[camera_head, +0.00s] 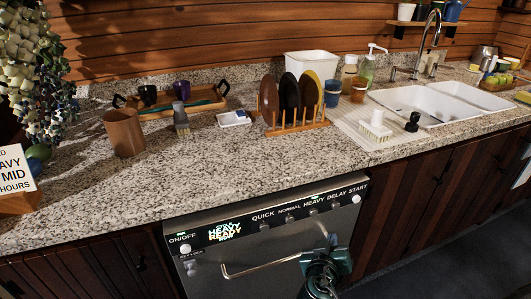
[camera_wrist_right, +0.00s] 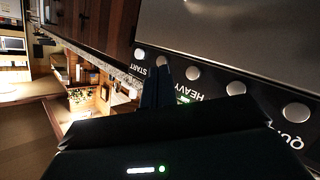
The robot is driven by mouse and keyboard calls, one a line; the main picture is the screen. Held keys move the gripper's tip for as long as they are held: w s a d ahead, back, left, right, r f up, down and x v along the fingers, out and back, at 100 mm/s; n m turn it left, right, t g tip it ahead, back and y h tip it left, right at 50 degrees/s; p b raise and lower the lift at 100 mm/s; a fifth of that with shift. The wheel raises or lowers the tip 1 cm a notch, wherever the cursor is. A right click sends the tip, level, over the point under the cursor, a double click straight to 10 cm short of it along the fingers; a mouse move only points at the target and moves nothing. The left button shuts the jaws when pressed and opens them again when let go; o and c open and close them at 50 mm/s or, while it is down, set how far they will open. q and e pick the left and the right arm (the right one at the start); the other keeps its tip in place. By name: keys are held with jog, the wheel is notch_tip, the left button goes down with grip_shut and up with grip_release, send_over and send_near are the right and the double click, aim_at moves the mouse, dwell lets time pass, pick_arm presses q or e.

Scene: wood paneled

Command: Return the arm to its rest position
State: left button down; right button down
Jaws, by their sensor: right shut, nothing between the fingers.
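My right gripper (camera_head: 328,242) is low in front of the dishwasher (camera_head: 255,265), near the right part of its door and handle bar (camera_head: 250,268). Its fingers are closed together with nothing between them. In the right wrist view the dark closed fingers (camera_wrist_right: 158,86) point toward the control panel, between the START and HEAVY labels. I cannot tell how close they are to the panel. My left gripper is not in view.
The dishwasher panel (camera_head: 275,216) has several round buttons and a lit display. The granite counter (camera_head: 200,175) above holds a brown cup (camera_head: 123,132), a plate rack (camera_head: 295,127), a drying mat (camera_head: 350,128) and a sink (camera_head: 420,105). Dark cabinets (camera_head: 410,185) flank the dishwasher.

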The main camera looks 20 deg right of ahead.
pick_arm(q)
jog(key=p, duration=0.2)
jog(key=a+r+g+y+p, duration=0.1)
jog(key=p, duration=0.2)
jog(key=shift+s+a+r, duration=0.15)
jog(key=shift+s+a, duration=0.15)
pick_arm(e)
jog(key=s+a+n+y, duration=0.5)
jog(key=s+a+y, duration=0.7)
jog(key=s+a, duration=0.3)
jog(key=shift+s+a+f+g+y, duration=0.2)
jog(key=shift+s+g+y, duration=0.15)
jog(key=shift+s, duration=0.25)
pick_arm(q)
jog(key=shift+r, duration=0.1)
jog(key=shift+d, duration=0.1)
